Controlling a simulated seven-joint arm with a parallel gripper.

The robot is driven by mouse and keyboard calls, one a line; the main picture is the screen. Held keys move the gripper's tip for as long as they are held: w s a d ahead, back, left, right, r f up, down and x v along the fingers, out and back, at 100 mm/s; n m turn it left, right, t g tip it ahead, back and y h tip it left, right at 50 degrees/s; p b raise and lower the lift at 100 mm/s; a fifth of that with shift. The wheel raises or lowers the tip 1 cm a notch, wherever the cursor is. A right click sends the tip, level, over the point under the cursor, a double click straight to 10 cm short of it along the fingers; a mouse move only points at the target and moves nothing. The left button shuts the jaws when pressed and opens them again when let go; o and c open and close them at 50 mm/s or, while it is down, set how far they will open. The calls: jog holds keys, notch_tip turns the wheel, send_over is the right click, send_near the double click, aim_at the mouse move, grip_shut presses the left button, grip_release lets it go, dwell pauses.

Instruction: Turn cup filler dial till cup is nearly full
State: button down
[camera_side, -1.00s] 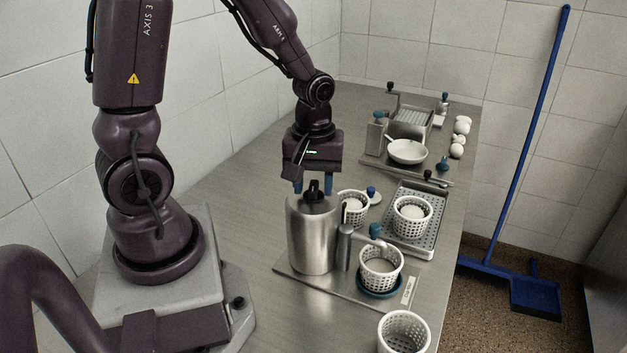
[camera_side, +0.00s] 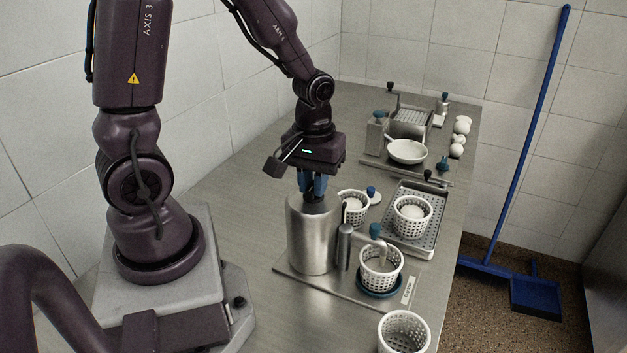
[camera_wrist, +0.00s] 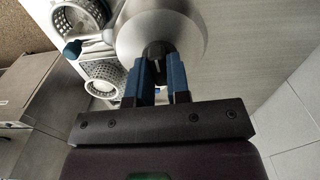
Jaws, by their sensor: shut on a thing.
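The cup filler is a steel cylinder (camera_side: 312,235) on a flat base plate. Its black dial (camera_wrist: 157,50) is on top and shows between my fingers in the wrist view. My gripper (camera_side: 313,190) points down over the cylinder and its blue fingers are shut on the dial. In the wrist view my gripper (camera_wrist: 162,68) hides part of the dial. A white perforated cup (camera_side: 381,270) stands on a blue ring under the filler's spout (camera_side: 375,231). Pale content shows inside the cup, but its exact level is hard to tell.
An empty perforated cup (camera_side: 404,333) stands at the front. Another filled cup (camera_side: 413,217) is on a perforated tray (camera_side: 431,238). One more cup (camera_side: 354,206) stands behind the cylinder. A white pan (camera_side: 406,152) and several white balls (camera_side: 457,151) are at the back.

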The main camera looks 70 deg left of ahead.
jog(key=m, duration=0.6)
jog(key=shift+m, duration=0.3)
jog(key=m, duration=0.6)
dwell(0.4)
jog(key=c, duration=1.1)
grip_release()
notch_tip(320, 180, up, 13)
